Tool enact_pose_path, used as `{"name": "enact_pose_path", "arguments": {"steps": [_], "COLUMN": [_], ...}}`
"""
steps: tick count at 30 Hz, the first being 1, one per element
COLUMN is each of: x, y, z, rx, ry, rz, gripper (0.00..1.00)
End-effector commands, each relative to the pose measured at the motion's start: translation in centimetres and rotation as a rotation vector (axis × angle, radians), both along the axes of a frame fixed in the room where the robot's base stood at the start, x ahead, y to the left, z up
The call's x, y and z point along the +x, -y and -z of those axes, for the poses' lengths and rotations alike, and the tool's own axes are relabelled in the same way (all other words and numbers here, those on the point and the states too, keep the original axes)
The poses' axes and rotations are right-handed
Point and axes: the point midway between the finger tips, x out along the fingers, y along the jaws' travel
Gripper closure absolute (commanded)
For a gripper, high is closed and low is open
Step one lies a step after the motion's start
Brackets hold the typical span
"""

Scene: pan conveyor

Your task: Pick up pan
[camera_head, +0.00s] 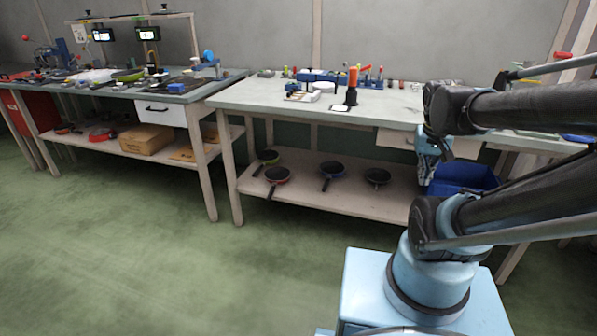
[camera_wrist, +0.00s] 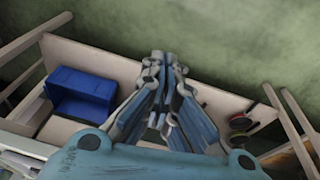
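Several dark pans rest on the lower shelf of the middle workbench in the head view. One has a yellow-green rim (camera_head: 268,156), one a red rim (camera_head: 277,175), one is blue (camera_head: 332,169), and a dark one (camera_head: 376,177) is nearest my arm. In the wrist view, a red-edged pan (camera_wrist: 240,122) shows right of my gripper (camera_wrist: 165,60), partly cut off by my wrist parts. My gripper's fingers converge at the tips and appear shut, with nothing seen between them. The gripper itself is hard to make out in the head view.
A blue bin (camera_head: 463,178) sits on the lower shelf (camera_head: 314,199) right of the pans, and left in the wrist view (camera_wrist: 82,94). The benchtop (camera_head: 250,93) above and its legs bound the shelf. Green floor (camera_head: 130,255) in front is clear.

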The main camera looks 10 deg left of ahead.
Motion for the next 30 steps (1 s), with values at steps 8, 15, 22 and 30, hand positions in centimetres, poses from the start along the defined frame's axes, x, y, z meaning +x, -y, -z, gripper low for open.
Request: {"name": "enact_pose_path", "arguments": {"steps": [8, 15, 22, 30], "x": [-5.1, -6.6, -6.7, -6.6], "y": [0.7, 0.9, 0.9, 0.9], "z": [2.6, 3.6, 3.7, 3.7], "rx": [0.047, 0.064, 0.065, 0.065], "ry": [-0.015, -0.017, -0.018, -0.018], "rz": [-0.01, -0.02, -0.021, -0.021], "gripper": [1.0, 1.0, 1.0, 0.67]}}
